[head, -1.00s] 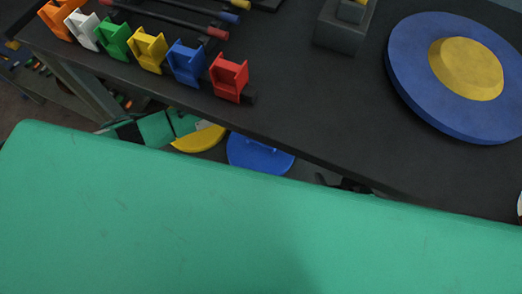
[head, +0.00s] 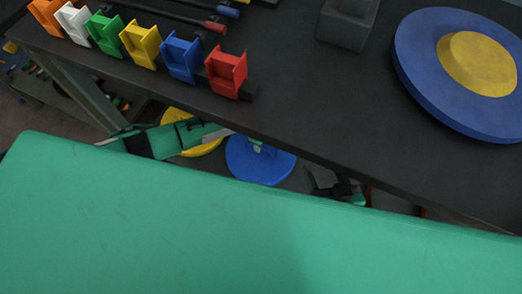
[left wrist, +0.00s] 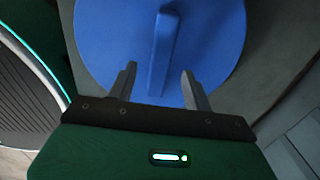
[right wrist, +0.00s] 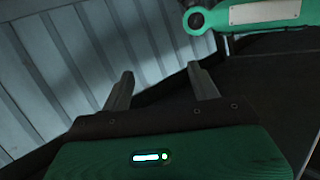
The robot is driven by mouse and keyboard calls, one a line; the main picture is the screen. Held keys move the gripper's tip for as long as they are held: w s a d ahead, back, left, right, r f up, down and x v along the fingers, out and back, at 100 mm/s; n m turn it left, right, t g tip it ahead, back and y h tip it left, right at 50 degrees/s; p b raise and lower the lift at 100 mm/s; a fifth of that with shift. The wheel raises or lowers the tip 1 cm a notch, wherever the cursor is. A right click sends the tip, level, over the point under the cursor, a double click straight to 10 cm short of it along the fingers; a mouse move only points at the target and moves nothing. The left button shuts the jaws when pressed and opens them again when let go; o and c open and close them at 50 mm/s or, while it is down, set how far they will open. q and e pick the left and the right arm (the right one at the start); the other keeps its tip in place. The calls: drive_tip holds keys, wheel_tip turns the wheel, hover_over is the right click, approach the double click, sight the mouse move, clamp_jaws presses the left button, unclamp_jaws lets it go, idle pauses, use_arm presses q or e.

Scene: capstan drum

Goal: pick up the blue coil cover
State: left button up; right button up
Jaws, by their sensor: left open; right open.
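The blue coil cover (head: 262,171) is a round blue disc lying low behind the green panel, below the dark table's edge. In the left wrist view the cover (left wrist: 110,45) fills the upper middle, with a raised bar handle (left wrist: 162,55) across it. My left gripper (left wrist: 158,72) is open, its two fingers on either side of the handle's line, over the cover. I cannot tell how far above the handle they are. My right gripper (right wrist: 160,72) is open and empty, facing a pale ribbed wall. In the head view it is partly hidden under the table edge.
A yellow disc (head: 202,147) lies left of the cover, partly behind my left arm. The dark table (head: 300,105) overhangs it, carrying coloured holders, a grey block (head: 346,26) and a large blue disc (head: 424,60) with a yellow centre. A green surface (head: 200,225) fills the foreground.

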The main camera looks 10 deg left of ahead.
use_arm(q)
drive_tip(key=shift+f, duration=0.55)
wheel_tip(320, 180, down, 4)
drive_tip(key=shift+r+b, duration=0.2)
drive_tip(key=shift+b, duration=0.7)
drive_tip(key=shift+f, duration=0.1)
use_arm(e)
drive_tip(key=w+d+r+t, duration=0.1)
drive_tip(key=w+r+t, duration=0.2)
drive_tip(key=r+t, duration=0.2)
wheel_tip(320, 180, up, 2)
drive_tip(key=shift+w+d+r+y, duration=0.2)
drive_tip(key=shift+w+r+y, duration=0.05)
drive_tip(key=shift+w+y, duration=0.15)
use_arm(q)
drive_tip(key=shift+f, duration=0.2)
use_arm(e)
drive_tip(key=shift+s, duration=0.1)
use_arm(q)
clamp_jaws()
